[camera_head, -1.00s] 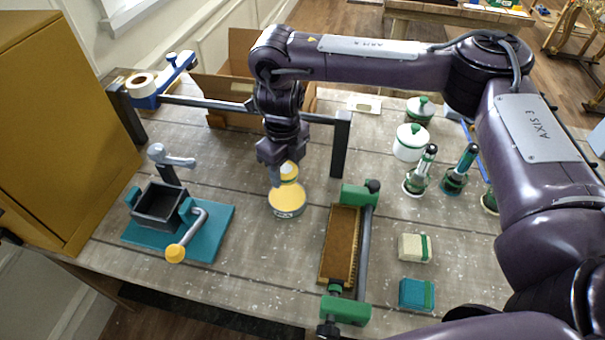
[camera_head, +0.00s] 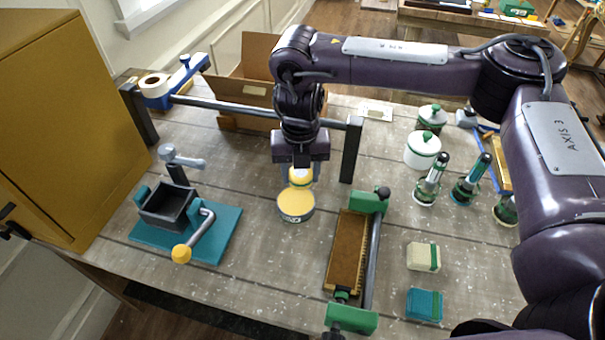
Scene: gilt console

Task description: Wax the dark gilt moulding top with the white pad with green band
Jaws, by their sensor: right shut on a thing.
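The dark gilt moulding (camera_head: 347,250) lies lengthwise between the green ends of a clamp frame (camera_head: 350,319); its top is brown, with a gilt edge on the right. The white pad with green band (camera_head: 421,256) lies on the table right of it. A round tin (camera_head: 296,207) with a yellow top and dark label stands left of the moulding. My right gripper (camera_head: 300,174) points down over the tin, shut on a yellow knob-like piece (camera_head: 301,179) with a pale band. I cannot tell whether this piece is joined to the tin's top. My left gripper is not in view.
A teal pad (camera_head: 424,305) lies below the white pad. White and green jars (camera_head: 422,150) and bottles (camera_head: 430,181) stand right. A raised bar (camera_head: 240,107) crosses behind the tin. A teal-based crank device (camera_head: 217,237) and yellow cabinet (camera_head: 60,120) are left.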

